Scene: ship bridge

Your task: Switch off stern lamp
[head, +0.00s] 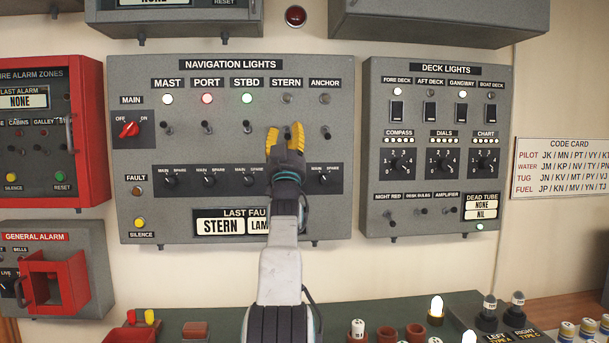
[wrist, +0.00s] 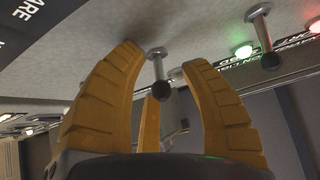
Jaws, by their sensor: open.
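The navigation lights panel (head: 229,210) is on the wall in the head view. Its stern lamp (head: 287,98) is grey and unlit. The stern toggle is hidden behind my gripper (head: 284,130) in the head view. In the wrist view a metal toggle with a dark tip (wrist: 160,72) stands between the yellow fingers of my gripper (wrist: 163,60); by its place beside the starboard one, it is the stern toggle. The fingers are apart, on either side of it. I cannot tell whether they touch it.
The starboard toggle (head: 247,127) is left of my gripper, below a green lamp (head: 247,98). The anchor toggle (head: 325,131) is to the right. Rotary main/spare knobs (head: 209,180) sit below. The last fault display (head: 220,226) reads STERN and a partly covered word. The deck lights panel (head: 437,225) is further right.

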